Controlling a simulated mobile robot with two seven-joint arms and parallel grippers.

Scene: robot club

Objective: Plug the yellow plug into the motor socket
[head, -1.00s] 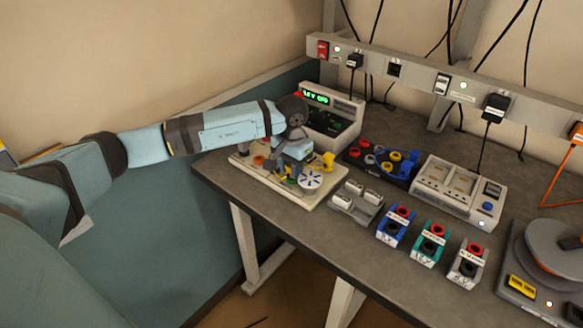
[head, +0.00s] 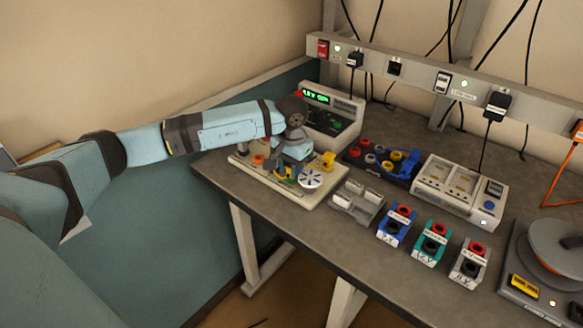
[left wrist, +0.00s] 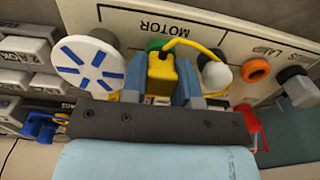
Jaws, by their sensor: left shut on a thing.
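The yellow plug (left wrist: 161,70) is between the two blue fingers of my left gripper (left wrist: 160,88), which is shut on it. A yellow cable loops from the plug to the right. The plug is at the board (left wrist: 215,22) by the MOTOR label, with a bit of green showing behind it. The motor socket is hidden behind the plug, so I cannot tell how far in it sits. A white disc with blue stripes (left wrist: 88,66) is just left of the gripper. In the head view my left gripper (head: 288,168) is low over the board (head: 250,176).
A meter with a green display (head: 330,108) stands behind the board. A grey tray (head: 357,205), several coloured terminal blocks and a charger (head: 458,190) stand to the right.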

